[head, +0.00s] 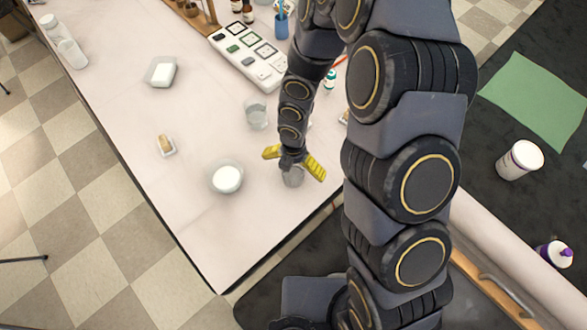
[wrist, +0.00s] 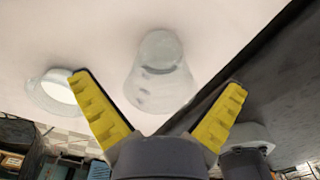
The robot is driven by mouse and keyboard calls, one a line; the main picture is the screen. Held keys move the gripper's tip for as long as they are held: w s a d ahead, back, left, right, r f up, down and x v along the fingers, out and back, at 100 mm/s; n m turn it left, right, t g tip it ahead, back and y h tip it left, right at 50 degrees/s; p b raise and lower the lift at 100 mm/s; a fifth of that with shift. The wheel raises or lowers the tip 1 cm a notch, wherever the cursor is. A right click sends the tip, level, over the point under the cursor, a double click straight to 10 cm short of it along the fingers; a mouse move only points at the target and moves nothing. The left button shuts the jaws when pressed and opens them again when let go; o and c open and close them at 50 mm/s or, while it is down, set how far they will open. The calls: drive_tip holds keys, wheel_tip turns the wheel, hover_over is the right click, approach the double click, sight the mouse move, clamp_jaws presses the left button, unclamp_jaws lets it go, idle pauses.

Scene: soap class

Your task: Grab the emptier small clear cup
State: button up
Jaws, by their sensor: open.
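A small clear cup (head: 293,179) stands on the white table near its front edge, partly hidden by my gripper (head: 294,166). In the wrist view, this clear cup (wrist: 158,70) appears between and ahead of the yellow fingers of my gripper (wrist: 158,82). The fingers are spread wide, with a gap to the cup on both sides. Another small clear cup (head: 256,116) stands farther back on the table. I cannot tell the fill level of either cup clearly.
A bowl of white material (head: 227,179) stands left of the gripper and shows in the wrist view (wrist: 58,92). A small dish with a tan block (head: 166,146), a white tray (head: 161,72) and a white multi-slot box (head: 248,56) are farther off. The table's front edge is close.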

drive_tip(key=shift+f, duration=0.4)
drive_tip(key=c, duration=1.2)
drive_tip(key=shift+r, duration=0.25)
drive_tip(key=shift+r, duration=4.75)
